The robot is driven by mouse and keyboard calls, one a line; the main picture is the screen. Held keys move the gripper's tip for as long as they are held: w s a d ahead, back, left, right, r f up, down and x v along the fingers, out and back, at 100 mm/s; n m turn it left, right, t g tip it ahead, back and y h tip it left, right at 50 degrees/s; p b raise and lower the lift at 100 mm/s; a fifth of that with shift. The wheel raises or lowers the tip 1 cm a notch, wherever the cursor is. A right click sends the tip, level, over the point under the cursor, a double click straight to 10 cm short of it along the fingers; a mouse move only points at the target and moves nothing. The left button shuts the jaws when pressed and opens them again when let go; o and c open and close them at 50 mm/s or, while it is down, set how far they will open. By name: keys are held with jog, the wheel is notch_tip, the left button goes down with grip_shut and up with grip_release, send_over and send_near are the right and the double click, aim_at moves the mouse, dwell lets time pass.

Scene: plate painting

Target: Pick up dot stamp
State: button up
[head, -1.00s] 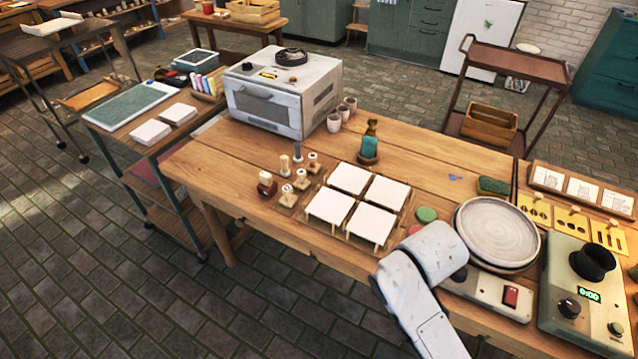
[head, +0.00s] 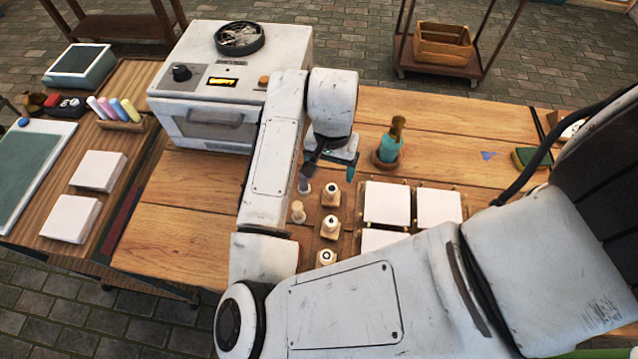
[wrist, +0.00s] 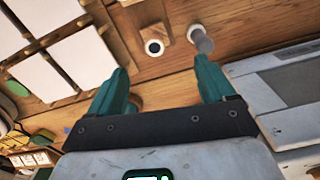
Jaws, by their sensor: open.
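Several small stamps stand on a wooden board at the table's middle. They include a pale peg-like one (head: 298,212), a grey cylindrical one (head: 304,185), and square-based wooden ones with a black-centred white top (head: 330,222). I cannot tell which is the dot stamp. My gripper (head: 328,172) is open and empty above the back of this group. In the wrist view its teal fingers (wrist: 160,80) are spread. A square-based stamp (wrist: 153,47) shows beyond the gap between them, and the grey cylinder (wrist: 201,40) is near the right fingertip. My arm may hide other stamps.
A white kiln-like box (head: 235,75) stands behind and left of the stamps. White square tiles (head: 387,203) lie close on the right. Bare tabletop (head: 460,115) lies at the back right.

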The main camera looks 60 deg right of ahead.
aim_at(332, 188)
notch_tip(332, 188, down, 5)
jog(key=shift+a+f, duration=0.15)
jog(key=shift+s+f+p, duration=0.2)
jog(key=shift+f+p, duration=0.1)
jog(key=shift+f, duration=1.1)
jog(key=shift+s+f+p, duration=0.2)
jog(key=shift+f+p, duration=0.1)
jog(key=shift+f, duration=1.05)
jog(key=c, duration=1.3)
jog(key=shift+o, duration=0.2)
jog(key=shift+r, duration=0.15)
jog(key=shift+r, duration=0.55)
jog(key=s+d+r+b, duration=0.2)
jog(key=s+r, duration=0.9)
jog(key=s, duration=0.3)
jog(key=shift+r, duration=0.35)
